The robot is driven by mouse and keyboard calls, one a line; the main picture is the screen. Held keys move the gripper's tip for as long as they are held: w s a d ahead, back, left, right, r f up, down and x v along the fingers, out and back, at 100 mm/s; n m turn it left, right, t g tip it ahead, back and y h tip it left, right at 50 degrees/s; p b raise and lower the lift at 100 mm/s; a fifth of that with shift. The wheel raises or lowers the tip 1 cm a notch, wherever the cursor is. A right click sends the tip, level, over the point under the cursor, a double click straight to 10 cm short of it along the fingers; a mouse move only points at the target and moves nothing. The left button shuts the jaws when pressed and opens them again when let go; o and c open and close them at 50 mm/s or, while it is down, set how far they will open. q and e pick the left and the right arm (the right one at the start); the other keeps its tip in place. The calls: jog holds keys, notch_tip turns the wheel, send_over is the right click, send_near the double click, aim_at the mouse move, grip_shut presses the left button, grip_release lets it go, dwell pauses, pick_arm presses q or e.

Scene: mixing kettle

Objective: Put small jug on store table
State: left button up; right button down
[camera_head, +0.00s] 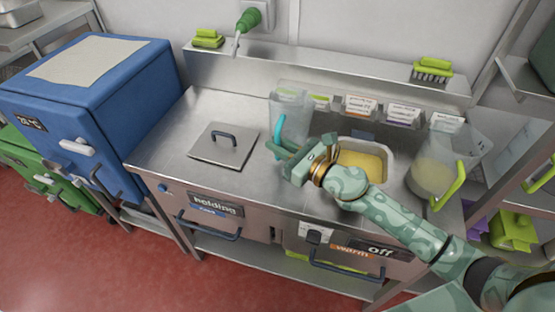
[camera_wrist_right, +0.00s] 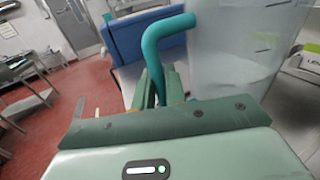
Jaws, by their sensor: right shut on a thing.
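A clear small jug (camera_head: 289,106) with a teal handle (camera_head: 278,132) is over the steel counter, right of the square lid. It also shows in the right wrist view as a large translucent wall (camera_wrist_right: 230,62). My right gripper (camera_head: 286,152) is at the handle; in the wrist view its fingers (camera_wrist_right: 160,88) are shut on the teal handle (camera_wrist_right: 160,40). The jug looks upright; whether its base touches the counter I cannot tell. No surface is clearly marked as the store table. My left gripper is out of view.
A square lid (camera_head: 224,145) lies on the counter. A larger jug (camera_head: 436,168) with a green handle stands right of the yellow-filled basin (camera_head: 365,163). A back ledge (camera_head: 330,72) carries brushes. A blue box (camera_head: 135,95) stands left, with a steel table (camera_head: 38,32) behind.

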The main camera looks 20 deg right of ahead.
jog(key=f+b, duration=0.1)
jog(key=f, duration=0.1)
jog(key=w+f+b, duration=0.1)
jog(key=f, duration=0.1)
jog(key=shift+f+b, duration=0.1)
jog(key=shift+b, duration=0.3)
jog(key=shift+r, duration=0.2)
